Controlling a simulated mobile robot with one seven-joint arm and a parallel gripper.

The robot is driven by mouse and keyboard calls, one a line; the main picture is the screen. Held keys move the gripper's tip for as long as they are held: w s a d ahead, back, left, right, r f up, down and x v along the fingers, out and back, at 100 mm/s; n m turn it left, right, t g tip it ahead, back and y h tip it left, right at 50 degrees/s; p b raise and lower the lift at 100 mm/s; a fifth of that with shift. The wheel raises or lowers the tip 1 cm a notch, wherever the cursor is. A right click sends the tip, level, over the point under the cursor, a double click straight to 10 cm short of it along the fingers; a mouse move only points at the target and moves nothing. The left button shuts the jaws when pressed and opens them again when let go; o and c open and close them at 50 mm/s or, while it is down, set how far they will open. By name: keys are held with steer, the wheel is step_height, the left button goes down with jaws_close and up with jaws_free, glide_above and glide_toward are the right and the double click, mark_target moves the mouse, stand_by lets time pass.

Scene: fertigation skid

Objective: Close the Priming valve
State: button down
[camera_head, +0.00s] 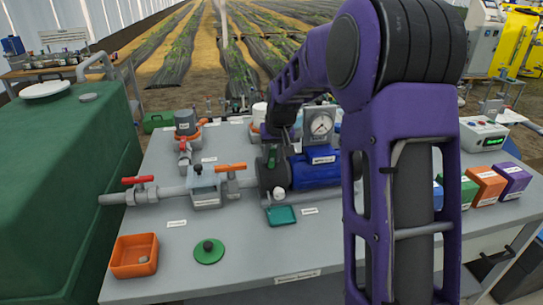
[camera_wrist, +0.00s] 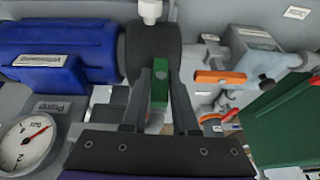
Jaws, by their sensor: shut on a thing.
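My gripper (camera_wrist: 160,72) is shut on a green handle (camera_wrist: 160,84), which stands between its two fingers against the dark round pump housing (camera_wrist: 152,45). In the head view the green handle (camera_head: 272,156) shows only as a small part, partly hidden by my gripper and arm. No label naming the Priming valve is readable, so I cannot confirm from lettering that this handle is its lever. An orange-handled valve (camera_head: 231,167) and a red-handled valve (camera_head: 138,179) sit on the pipe to the left. Both handles lie roughly along the pipe.
The blue pump motor (camera_head: 318,170) and a pressure gauge (camera_head: 320,125) stand close to the right of my gripper. A green tank (camera_head: 70,150) is at the left. An orange tray (camera_head: 134,258), a green knobbed disc (camera_head: 209,251) and a teal tray (camera_head: 282,215) lie in front.

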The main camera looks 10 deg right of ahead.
steer(key=y, duration=0.1)
steer(key=y+b, duration=0.1)
steer(key=y, duration=0.1)
steer(key=shift+d+f+m+y, duration=0.15)
steer(key=shift+d+m+y, duration=0.15)
steer(key=shift+m, duration=0.1)
steer(key=m+y+b, duration=0.1)
steer(key=y, duration=0.3)
steer(key=m+t+y, duration=0.1)
steer(key=y, duration=0.3)
steer(key=shift+f+y, duration=0.1)
steer(key=shift+y, duration=0.2)
steer(key=shift+m+t+y, duration=0.6)
steer(key=shift+m+y, duration=0.1)
steer(key=shift+y, duration=1.2)
steer(key=c, duration=0.8)
jaws_free()
steer(key=shift+o, duration=0.2)
